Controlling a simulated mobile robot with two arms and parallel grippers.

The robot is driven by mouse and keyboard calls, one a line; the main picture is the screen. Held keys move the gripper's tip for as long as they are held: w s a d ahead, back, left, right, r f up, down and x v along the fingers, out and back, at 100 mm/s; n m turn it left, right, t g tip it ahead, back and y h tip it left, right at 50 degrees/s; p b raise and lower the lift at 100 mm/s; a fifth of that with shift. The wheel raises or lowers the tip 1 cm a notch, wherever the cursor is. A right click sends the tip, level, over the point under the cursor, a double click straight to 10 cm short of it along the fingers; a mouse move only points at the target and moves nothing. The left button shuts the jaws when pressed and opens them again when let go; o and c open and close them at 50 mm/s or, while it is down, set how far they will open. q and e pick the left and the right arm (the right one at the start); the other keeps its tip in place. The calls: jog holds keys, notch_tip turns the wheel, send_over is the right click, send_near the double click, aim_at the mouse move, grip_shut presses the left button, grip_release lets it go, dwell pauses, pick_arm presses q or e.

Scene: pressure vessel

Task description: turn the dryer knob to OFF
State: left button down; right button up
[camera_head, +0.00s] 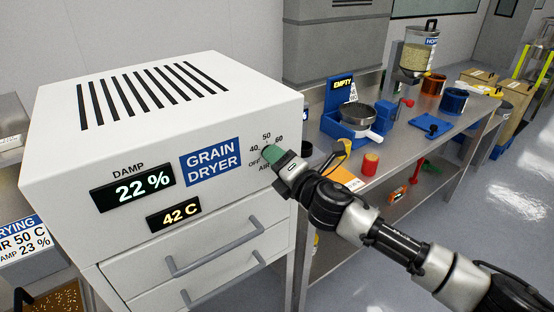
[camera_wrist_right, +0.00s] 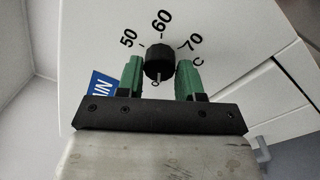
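The grain dryer (camera_head: 60,130) is a white box at the left in the head view. Its dial, marked OFF, 40, 50 and 60, is on the front's right side. The dryer knob (camera_wrist_right: 158,60) is black and shows below the 60 mark in the right wrist view. My right gripper (camera_wrist_right: 159,72) has its green fingers on either side of the knob, close against it with hardly any gap. In the head view this gripper (camera_head: 271,154) covers the knob, and the knob's pointer is not readable. My left gripper is not in view.
Drawer handles (camera_head: 215,254) stick out below the dial. A metal bench (camera_head: 450,118) stands at the right, with a blue scale (camera_head: 345,125), a hopper (camera_head: 418,52) and a red cylinder (camera_head: 370,164). My right arm passes in front of the bench. The floor at the right is clear.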

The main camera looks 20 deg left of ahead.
jog(key=o, duration=0.3)
jog(key=shift+o, duration=0.2)
jog(key=b+v, duration=0.2)
jog(key=v, duration=0.8)
jog(key=shift+s+d, duration=0.2)
jog(key=shift+d, duration=0.15)
jog(key=shift+f, duration=0.15)
